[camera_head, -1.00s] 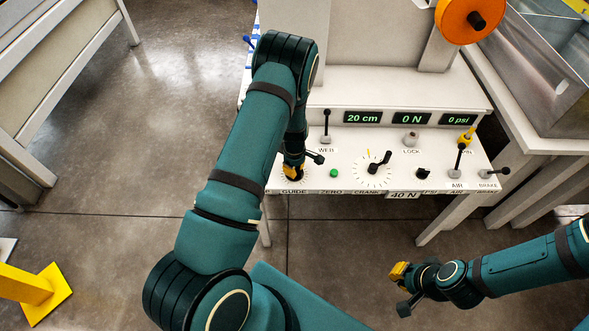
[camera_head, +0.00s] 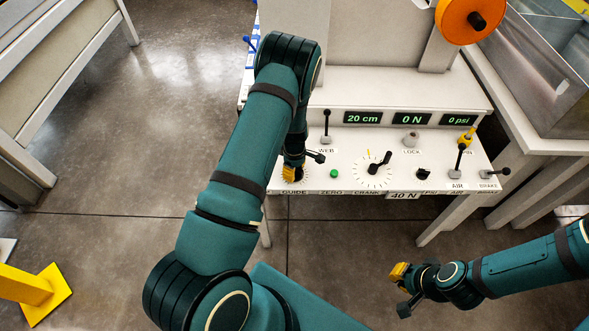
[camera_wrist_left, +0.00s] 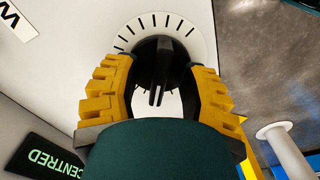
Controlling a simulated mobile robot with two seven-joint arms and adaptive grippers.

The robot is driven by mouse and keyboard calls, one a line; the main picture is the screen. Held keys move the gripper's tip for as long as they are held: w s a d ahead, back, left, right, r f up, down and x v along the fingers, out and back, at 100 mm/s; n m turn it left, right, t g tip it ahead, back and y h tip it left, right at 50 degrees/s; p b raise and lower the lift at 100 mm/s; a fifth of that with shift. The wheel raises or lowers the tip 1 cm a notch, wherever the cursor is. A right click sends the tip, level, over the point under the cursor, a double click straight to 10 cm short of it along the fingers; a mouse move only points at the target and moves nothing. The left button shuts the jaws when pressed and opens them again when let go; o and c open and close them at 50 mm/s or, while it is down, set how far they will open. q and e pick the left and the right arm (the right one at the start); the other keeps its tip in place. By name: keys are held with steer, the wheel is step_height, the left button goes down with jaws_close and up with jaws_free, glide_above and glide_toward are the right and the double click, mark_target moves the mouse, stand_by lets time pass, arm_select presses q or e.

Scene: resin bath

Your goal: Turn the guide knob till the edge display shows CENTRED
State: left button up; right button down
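The black guide knob (camera_wrist_left: 165,62) sits on a white dial with black tick marks in the left wrist view. My left gripper (camera_wrist_left: 164,72) has its yellow fingers on both sides of the knob, with the tips against it. In the head view my left gripper (camera_head: 292,172) is at the panel's left end, covering most of the knob above the GUIDE label. The edge display (camera_wrist_left: 45,160) reads CENTRED in green in the left wrist view; my arm hides it in the head view. My right gripper (camera_head: 398,275) is off the panel's front, low right; its fingers are too small to read.
The white control panel (camera_head: 340,178) carries a green ZERO button (camera_head: 334,173), a crank (camera_head: 374,168), a WEB lever (camera_head: 326,125) and several other controls to the right. Displays read 20 cm, 0 N and 0 psi. Open floor lies in front.

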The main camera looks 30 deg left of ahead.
arm_select(q)
steer(key=shift+r, duration=0.1)
step_height(320, 180, up, 12)
stand_by(0.5)
stand_by(0.4)
steer(key=s+d+f+m+h, duration=0.1)
steer(key=s+d+f+m, duration=0.65)
steer(key=s+d, duration=0.2)
steer(key=s+d+r+m+h, duration=0.1)
steer(key=s+d+m, duration=0.3)
steer(key=d, duration=0.2)
steer(key=s+d+r+m+t+h, duration=0.1)
steer(key=s+d+m+h, duration=0.1)
steer(key=s+d+m, duration=0.2)
steer(key=d+m, duration=0.1)
steer(key=d, duration=0.1)
steer(key=shift+s+d+r+t, duration=0.25)
steer(key=shift+d+t, duration=0.05)
steer(key=shift+d, duration=0.1)
